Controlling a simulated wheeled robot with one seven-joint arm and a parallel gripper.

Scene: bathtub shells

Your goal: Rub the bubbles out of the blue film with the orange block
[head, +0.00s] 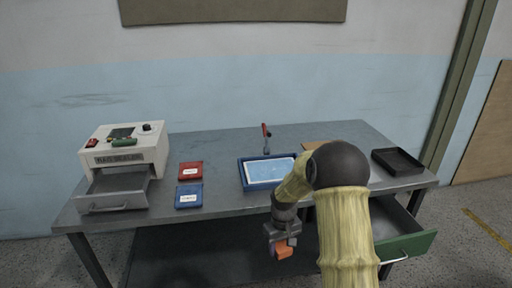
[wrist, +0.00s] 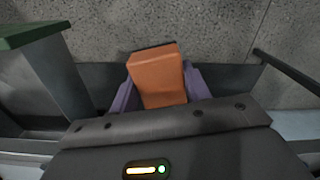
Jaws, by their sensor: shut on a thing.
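My gripper (head: 281,244) is shut on the orange block (head: 284,252) and holds it in the air in front of the table's near edge. In the wrist view the orange block (wrist: 158,78) sits between the purple-grey fingers, with grey floor behind it. The blue film (head: 268,169) lies in a blue-rimmed tray (head: 243,176) near the middle of the table, farther back than my gripper. Pale marks show on the film, too small to tell apart as single bubbles. My arm covers part of the tray's right side.
A white bag-sealer machine (head: 130,143) with a grey drawer stands at left, beside red (head: 190,171) and blue (head: 189,196) boxes. A red-handled tool (head: 266,138) stands behind the tray. A black tray (head: 397,161) is at right, above an open green-fronted drawer (head: 405,247).

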